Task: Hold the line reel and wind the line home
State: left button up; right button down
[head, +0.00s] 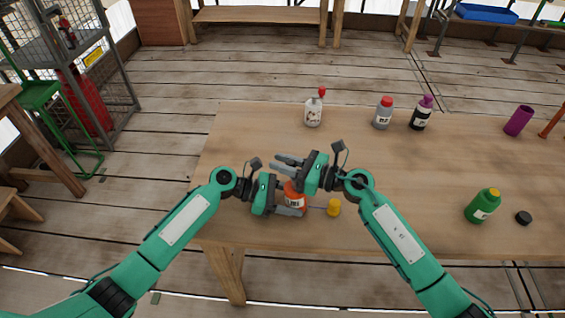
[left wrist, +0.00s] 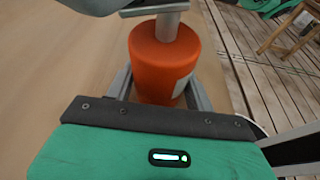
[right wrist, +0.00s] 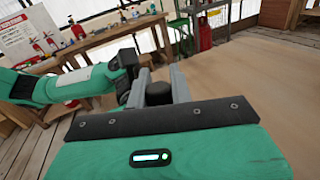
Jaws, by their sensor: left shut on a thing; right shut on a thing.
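The orange line reel (head: 293,200) stands upright near the table's front edge, with a pale label on its side. My left gripper (head: 299,204) is shut around its body; the left wrist view shows the reel (left wrist: 163,62) between the fingers, with a grey shaft (left wrist: 168,26) rising from its top. My right gripper (head: 279,164) is above the reel, shut on a dark knob (right wrist: 158,93) in the right wrist view. The head view hides how the knob joins the reel. A thin line runs right from the reel to a yellow end piece (head: 333,208) on the table.
A white bottle with a red top (head: 314,110), a grey bottle (head: 383,113) and a dark bottle with a purple top (head: 422,113) stand at the back. A purple cup (head: 518,121), green bottle (head: 481,206) and black cap (head: 523,218) are right. The middle table is clear.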

jog(key=shift+w+d+r+m+t+h, duration=0.15)
jog(key=shift+m+t+h, duration=0.5)
jog(key=shift+t, duration=0.4)
jog(key=shift+w+d+f+m+t+h, duration=0.15)
jog(key=shift+m+t+h, duration=0.4)
jog(key=shift+m+t, duration=0.35)
jog(key=shift+w+d+r+m+t+h, duration=0.15)
jog(key=shift+m+t+h, duration=0.45)
jog(key=shift+t, duration=0.55)
jog(key=shift+w+d+m+t+h, duration=0.1)
jog(key=shift+d+m+t+h, duration=0.25)
jog(key=shift+m+t+h, duration=0.55)
jog(key=shift+w+d+m+t+h, duration=0.1)
jog(key=shift+d+m+t+h, duration=0.3)
jog(key=shift+t+h, duration=0.5)
jog(key=shift+d+m+h, duration=0.15)
jog(key=shift+m+h, duration=0.1)
jog(key=shift+h, duration=0.25)
jog(key=c, duration=1.2)
grip_release()
jog(key=shift+c, duration=0.2)
jog(key=v, duration=1.2)
